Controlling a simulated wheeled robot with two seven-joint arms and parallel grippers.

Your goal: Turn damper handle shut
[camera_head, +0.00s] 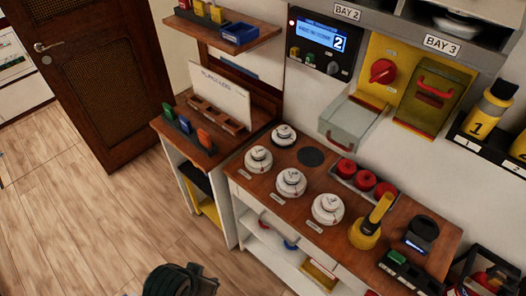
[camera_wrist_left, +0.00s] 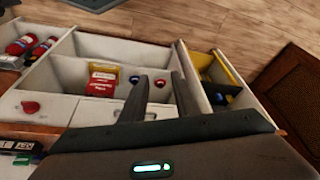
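No part is labelled as a damper, so I cannot tell for sure which handle it is. In the head view, a red rotary knob (camera_head: 383,71) sits on a yellow wall panel under BAY 2 and BAY 3. To its right is an olive-yellow box (camera_head: 432,108) with a red bar handle (camera_head: 435,88). My left gripper (camera_wrist_left: 160,80) shows in the left wrist view with its two dark fingers apart and nothing between them, over a white shelf unit. A dark part of my arm shows at the head view's bottom edge. My right gripper is not in view.
A wooden counter (camera_head: 258,188) holds several white round detectors (camera_head: 291,182), red buttons in a tray (camera_head: 365,180) and a yellow upright tool (camera_head: 370,222). A grey box (camera_head: 353,121) juts from the wall. The wooden floor (camera_head: 95,215) at left is clear, before a brown door (camera_head: 100,75).

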